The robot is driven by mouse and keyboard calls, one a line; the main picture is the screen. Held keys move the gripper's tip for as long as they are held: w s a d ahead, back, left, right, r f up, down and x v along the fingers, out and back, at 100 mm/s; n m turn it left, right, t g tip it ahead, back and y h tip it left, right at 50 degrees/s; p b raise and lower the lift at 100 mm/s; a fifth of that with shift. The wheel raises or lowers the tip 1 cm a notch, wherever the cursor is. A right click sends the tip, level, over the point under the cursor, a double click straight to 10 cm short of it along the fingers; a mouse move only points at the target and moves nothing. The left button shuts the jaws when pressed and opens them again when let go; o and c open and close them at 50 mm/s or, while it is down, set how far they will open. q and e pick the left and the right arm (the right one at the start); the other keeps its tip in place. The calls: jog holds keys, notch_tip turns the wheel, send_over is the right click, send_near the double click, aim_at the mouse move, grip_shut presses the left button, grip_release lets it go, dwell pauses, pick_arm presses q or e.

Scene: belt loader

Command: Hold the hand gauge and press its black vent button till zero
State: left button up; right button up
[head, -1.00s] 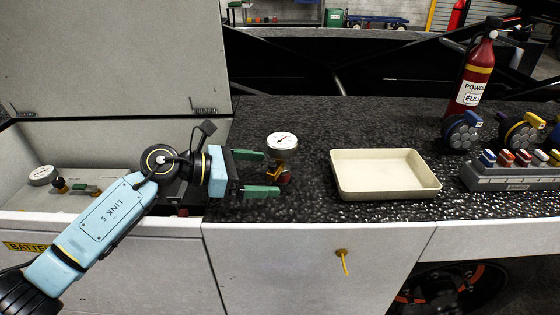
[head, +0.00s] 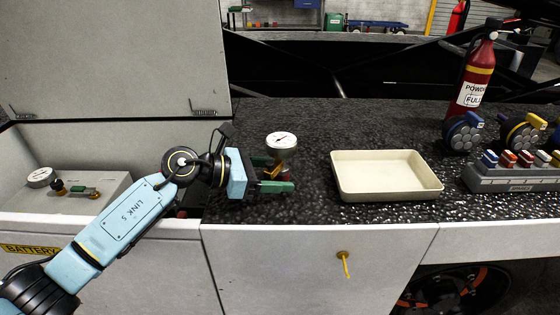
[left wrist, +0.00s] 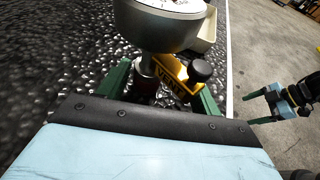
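The hand gauge (head: 281,142) stands upright on the black speckled deck, with a round white dial on top. In the left wrist view its silver head (left wrist: 165,28) is cut off by the top edge. Below it are a yellow block marked VENT (left wrist: 172,80) and the black vent button (left wrist: 200,70) on the right. My left gripper (head: 282,174) is open, with its green fingers on either side of the gauge's lower body. Whether they touch it I cannot tell. My right gripper (left wrist: 257,107) shows small at the right of the left wrist view, open and empty, away from the gauge.
A cream tray (head: 347,191) lies right of the gauge. A red extinguisher (head: 476,75), blue and yellow round couplings (head: 462,133) and a grey connector block (head: 515,180) stand further right. An open bin (head: 108,137) at left holds another dial gauge (head: 41,177).

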pick_arm(q)
jog(key=c, duration=0.9)
pick_arm(e)
grip_shut()
dwell(1.0)
